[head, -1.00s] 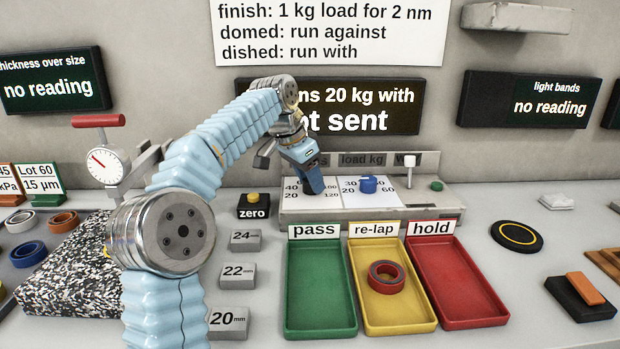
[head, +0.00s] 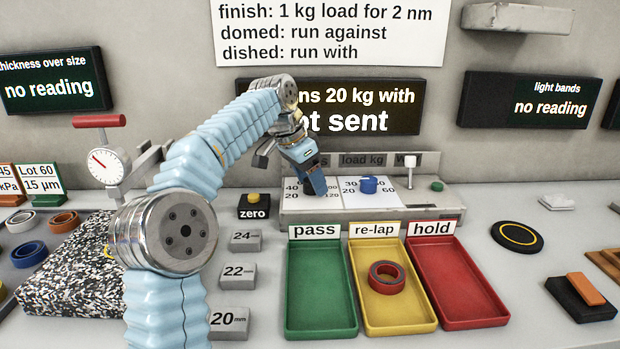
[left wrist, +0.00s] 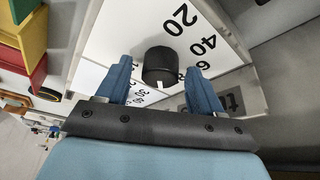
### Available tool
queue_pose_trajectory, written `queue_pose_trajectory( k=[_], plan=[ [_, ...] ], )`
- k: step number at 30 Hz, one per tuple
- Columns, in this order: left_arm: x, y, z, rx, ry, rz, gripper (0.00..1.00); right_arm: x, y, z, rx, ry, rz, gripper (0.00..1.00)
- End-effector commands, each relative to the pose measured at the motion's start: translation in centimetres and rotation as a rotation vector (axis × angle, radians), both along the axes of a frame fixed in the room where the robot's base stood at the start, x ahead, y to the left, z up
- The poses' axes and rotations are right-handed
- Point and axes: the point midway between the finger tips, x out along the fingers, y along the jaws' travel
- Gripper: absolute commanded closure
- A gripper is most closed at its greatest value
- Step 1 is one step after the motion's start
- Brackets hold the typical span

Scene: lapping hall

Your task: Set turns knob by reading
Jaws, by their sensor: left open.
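The turns knob (left wrist: 160,66) is a black round knob with a white mark, on a white dial plate with black numbers, in the left wrist view. It is hidden behind my left gripper in the head view. My left gripper (head: 317,188) is at the dial panel (head: 300,215), its blue fingers also showing in the left wrist view (left wrist: 160,88). The fingers are apart, one on each side of the knob, with gaps visible. The blue load knob (head: 369,185) sits on the dial to the right. The display (head: 370,97) reads 20 kg and "sent", partly covered by my arm.
Green pass (head: 320,329), yellow re-lap (head: 400,322) and red hold (head: 475,315) trays stand in front of the panel. A zero button (head: 253,198) and several marked blocks stand left of the trays.

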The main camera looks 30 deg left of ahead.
Motion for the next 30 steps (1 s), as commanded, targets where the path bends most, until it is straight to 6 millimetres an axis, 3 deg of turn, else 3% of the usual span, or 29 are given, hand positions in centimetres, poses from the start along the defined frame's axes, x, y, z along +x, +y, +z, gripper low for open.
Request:
queue_pose_trajectory(
  k=[5, 13, 18, 30],
  plan=[
    [-0.1, 0.1, 0.6, 0.000, -0.002, 0.000, 0.33, 0.0, 0.0, 0.0, 0.000, 0.000, 0.000, 1.00],
    [-1.7, 1.0, 5.0, -0.001, -0.004, 0.002, 0.33, 0.0, 0.0, 0.0, 0.000, 0.000, 0.000, 1.00],
    [-2.3, 1.3, 6.5, 0.001, -0.002, -0.001, 0.33, 0.0, 0.0, 0.0, 0.000, 0.000, 0.000, 1.00],
    [-2.6, 1.3, 7.1, 0.002, 0.000, 0.012, 0.33, 0.0, 0.0, 0.0, 0.000, 0.000, 0.000, 1.00]
  ],
)
